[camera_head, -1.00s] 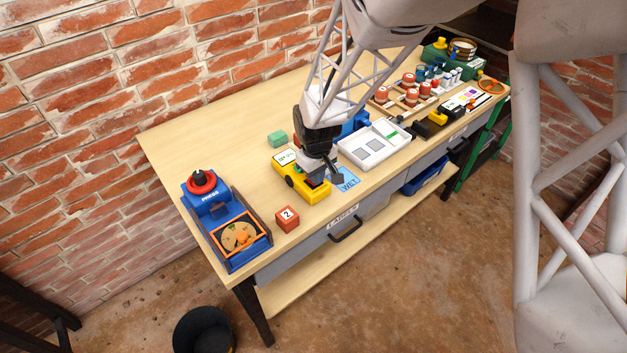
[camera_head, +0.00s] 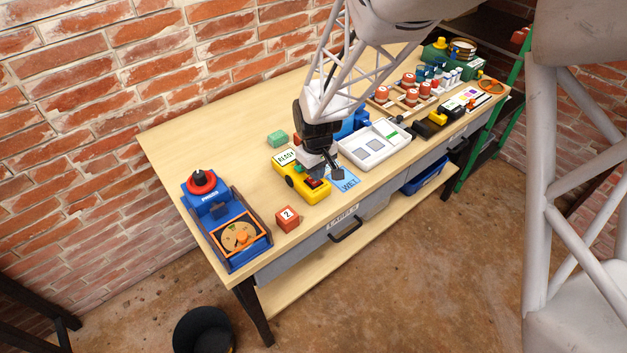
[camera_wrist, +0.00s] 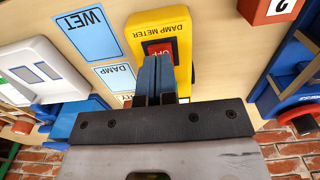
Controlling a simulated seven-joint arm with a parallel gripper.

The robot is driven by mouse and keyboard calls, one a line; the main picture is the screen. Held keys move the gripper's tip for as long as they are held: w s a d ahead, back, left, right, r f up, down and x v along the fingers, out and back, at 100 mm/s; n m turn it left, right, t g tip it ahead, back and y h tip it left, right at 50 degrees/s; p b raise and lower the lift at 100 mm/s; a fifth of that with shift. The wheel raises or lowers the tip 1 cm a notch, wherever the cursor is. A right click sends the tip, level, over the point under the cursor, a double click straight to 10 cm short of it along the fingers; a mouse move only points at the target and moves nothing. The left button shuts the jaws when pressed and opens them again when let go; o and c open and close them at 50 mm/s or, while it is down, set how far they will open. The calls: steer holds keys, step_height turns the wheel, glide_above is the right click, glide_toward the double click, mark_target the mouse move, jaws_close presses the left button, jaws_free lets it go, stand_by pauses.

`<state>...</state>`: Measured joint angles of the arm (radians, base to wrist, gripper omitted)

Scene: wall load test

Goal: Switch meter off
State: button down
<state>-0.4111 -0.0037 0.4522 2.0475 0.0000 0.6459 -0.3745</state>
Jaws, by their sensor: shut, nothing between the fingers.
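The yellow damp meter (camera_head: 292,180) lies on the near left half of the bench, with a lit display (camera_head: 286,158) whose small text seems to read "READY". Its red button (camera_head: 315,184) is at the end nearest the bench's front edge. In the wrist view the meter (camera_wrist: 182,22) shows "DAMP METER" and the red button, marked "OFF" (camera_wrist: 155,48). My gripper (camera_head: 337,174) is shut and empty, just right of the button end in the head view. In the wrist view its blue fingers (camera_wrist: 157,60) overlap the button's lower part; I cannot tell whether they touch it.
A blue "WET" card (camera_head: 347,184) lies right of the meter; a "DAMP" card (camera_wrist: 115,78) shows beside it. A red block marked 2 (camera_head: 287,219), a blue press (camera_head: 222,222), a green block (camera_head: 277,139) and a white tray (camera_head: 368,156) stand around. Bare bench lies left of the meter.

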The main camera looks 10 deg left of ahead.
steer(key=shift+r, duration=2.6)
steer(key=shift+d, duration=0.1)
steer(key=shift+s+d+r, duration=0.1)
steer(key=shift+d+r, duration=0.05)
steer(key=shift+r, duration=0.15)
steer(key=s+d+r+m+t, duration=0.1)
steer(key=s+d+r+m, duration=0.3)
steer(key=s+d+r, duration=0.5)
steer(key=s+d+r+m+t, duration=0.1)
steer(key=s+d+r+m, duration=0.4)
steer(key=s+d+r, duration=0.4)
steer(key=s+d, duration=0.6)
steer(key=s, duration=0.1)
steer(key=shift+s+t, duration=0.3)
steer(key=shift+s, duration=0.05)
steer(key=shift+w+r, duration=0.1)
